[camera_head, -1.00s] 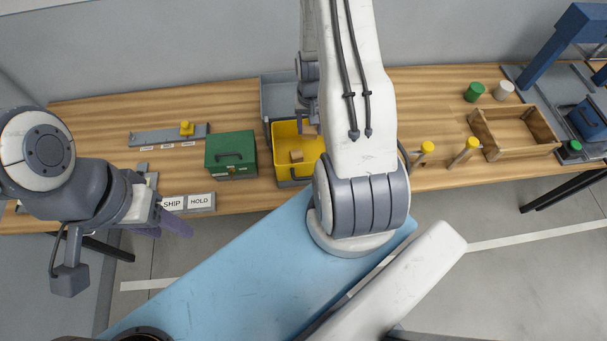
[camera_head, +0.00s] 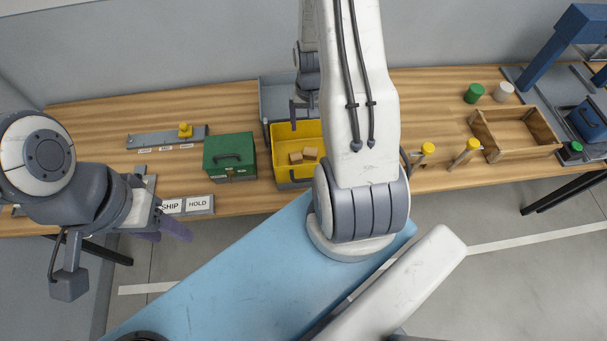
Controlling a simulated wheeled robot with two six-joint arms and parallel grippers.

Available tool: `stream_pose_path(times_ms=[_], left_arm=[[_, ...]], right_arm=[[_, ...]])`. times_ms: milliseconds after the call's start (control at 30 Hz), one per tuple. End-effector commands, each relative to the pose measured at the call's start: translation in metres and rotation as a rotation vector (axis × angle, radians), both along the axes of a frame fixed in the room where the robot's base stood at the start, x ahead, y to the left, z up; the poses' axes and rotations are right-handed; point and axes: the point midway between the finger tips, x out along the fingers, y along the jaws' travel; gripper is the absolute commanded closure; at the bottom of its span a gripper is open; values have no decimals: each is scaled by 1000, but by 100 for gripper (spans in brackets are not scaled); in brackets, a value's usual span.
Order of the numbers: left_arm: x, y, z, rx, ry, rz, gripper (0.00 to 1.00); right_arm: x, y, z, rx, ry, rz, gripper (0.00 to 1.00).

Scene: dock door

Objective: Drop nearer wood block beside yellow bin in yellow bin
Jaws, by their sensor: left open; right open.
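The yellow bin (camera_head: 282,140) stands on the wooden table, partly behind my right arm. Two small wood blocks show inside it, one on the left (camera_head: 296,158) and one just right of it (camera_head: 310,153). They lie on the bin floor close together. No wood block shows beside the bin, though my arm hides the table to its right. My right gripper (camera_head: 303,108) is open and empty over the back of the bin, partly hidden by its own arm. My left gripper (camera_head: 172,226) is open and empty in front of the table's front edge.
A green box (camera_head: 230,157) stands just left of the bin, and a grey bin (camera_head: 275,98) stands behind it. SHIP and HOLD signs (camera_head: 198,204) sit near the front edge. A wooden tray (camera_head: 515,131) and yellow-topped posts (camera_head: 427,149) are to the right.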

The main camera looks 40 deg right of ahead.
Motion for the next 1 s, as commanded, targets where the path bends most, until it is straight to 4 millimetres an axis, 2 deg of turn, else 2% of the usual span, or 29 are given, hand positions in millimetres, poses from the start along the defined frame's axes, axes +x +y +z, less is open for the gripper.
stream_pose_path(times_ms=[200,433,600,1000], left_arm=[[0,0,-14,0,0,1,50],[0,0,-20,0,0,2,50],[0,0,-20,0,0,3,50],[0,0,-20,0,0,3,50]], right_arm=[[2,-1,38,-4,-6,0,10],[0,-1,68,-1,-2,0,10],[0,0,75,1,1,0,10],[0,0,76,1,1,0,10]])
